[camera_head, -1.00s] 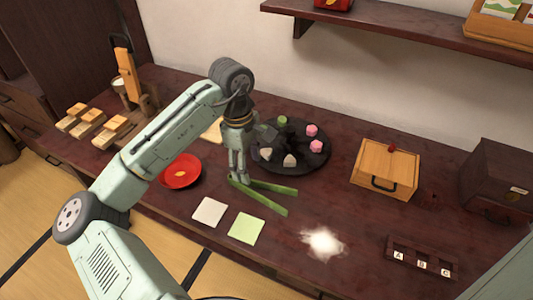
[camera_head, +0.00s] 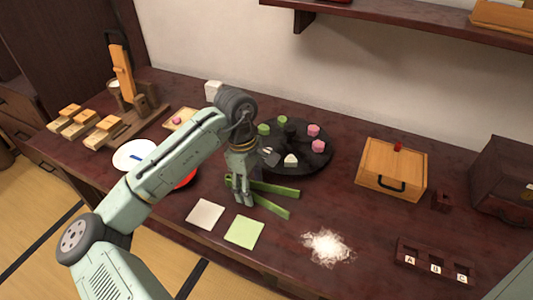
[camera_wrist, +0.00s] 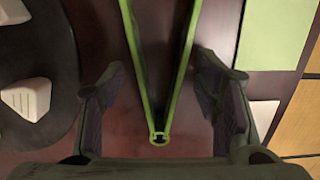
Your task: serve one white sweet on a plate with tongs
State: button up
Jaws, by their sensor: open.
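The green tongs (camera_head: 272,204) lie on the dark table with their two arms spread. In the wrist view their joined end (camera_wrist: 159,138) is between my open fingers, with a gap on each side. My gripper (camera_head: 243,203) points down over that end. A white sweet (camera_head: 290,160) sits on the round black tray (camera_head: 318,163) behind the tongs, with green and pink sweets. It also shows in the wrist view (camera_wrist: 27,98). A white plate (camera_head: 135,154) and a red plate (camera_head: 187,181) are at the left, both partly hidden by my arm.
A white square (camera_head: 205,214) and a green square (camera_head: 244,231) lie in front of the tongs. White powder (camera_head: 327,246) lies to their right. A wooden box (camera_head: 391,170) and a rack marked A, B, C (camera_head: 436,262) stand at the right. A shelf (camera_head: 400,22) hangs above.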

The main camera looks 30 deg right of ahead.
jog(key=shift+c, duration=0.2)
jog(key=c, duration=0.6)
jog(key=shift+c, duration=0.2)
notch_tip(320, 180, up, 12)
jog(key=p, duration=0.6)
jog(key=shift+p, duration=0.4)
